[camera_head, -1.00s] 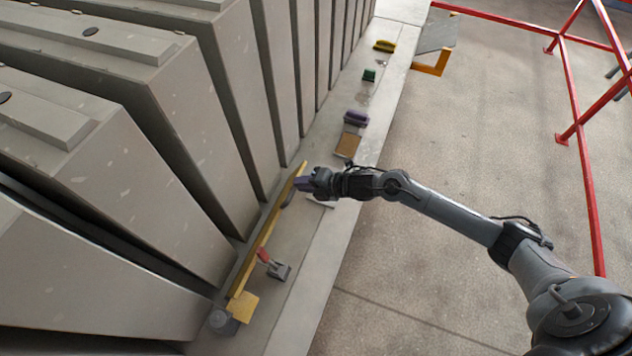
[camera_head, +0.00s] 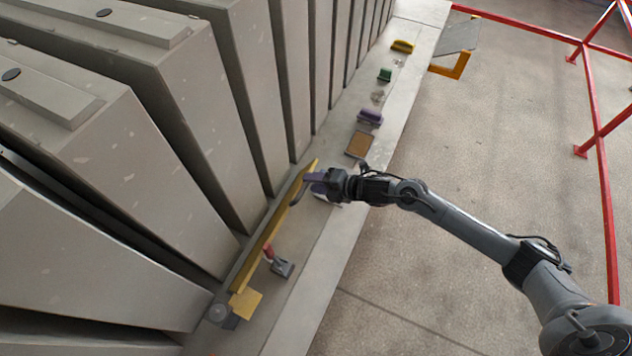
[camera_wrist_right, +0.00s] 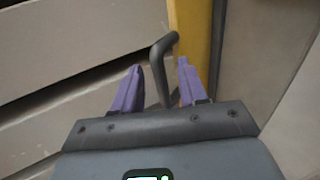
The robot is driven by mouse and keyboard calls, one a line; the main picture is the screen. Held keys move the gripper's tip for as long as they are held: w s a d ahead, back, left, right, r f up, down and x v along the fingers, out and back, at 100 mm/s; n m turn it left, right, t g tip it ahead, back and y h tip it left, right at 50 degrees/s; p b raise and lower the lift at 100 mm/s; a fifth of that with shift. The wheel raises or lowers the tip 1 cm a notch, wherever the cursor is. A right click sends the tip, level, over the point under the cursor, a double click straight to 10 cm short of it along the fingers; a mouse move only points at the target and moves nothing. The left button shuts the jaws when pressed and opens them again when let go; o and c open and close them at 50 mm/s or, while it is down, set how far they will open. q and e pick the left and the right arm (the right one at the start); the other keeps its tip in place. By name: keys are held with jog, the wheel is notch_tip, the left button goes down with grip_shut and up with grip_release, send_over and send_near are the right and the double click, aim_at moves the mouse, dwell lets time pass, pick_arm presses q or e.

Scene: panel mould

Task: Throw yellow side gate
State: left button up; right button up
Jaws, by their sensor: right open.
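The yellow side gate (camera_head: 262,243) is a long narrow bar that runs along the ledge beside the grey panels. In the right wrist view its yellow face (camera_wrist_right: 192,30) stands at the top, with a dark bent handle (camera_wrist_right: 160,65) on it. My right gripper (camera_head: 312,184) is at the far end of the gate. In the right wrist view its purple fingers (camera_wrist_right: 157,85) are open, and the handle lies between them. I cannot tell whether either finger touches it. My left gripper is not in view.
A red-handled tool (camera_head: 280,263) stands on the ledge beside the gate. A brown square board (camera_head: 358,145), a purple brush-like item (camera_head: 370,117), a green item (camera_head: 385,74) and a yellow one (camera_head: 402,46) lie further along.

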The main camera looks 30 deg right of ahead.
jog(key=shift+s, duration=0.1)
jog(key=v, duration=1)
jog(key=shift+s+d+r, duration=0.2)
jog(key=shift+d+r, duration=0.05)
jog(key=shift+f, duration=0.1)
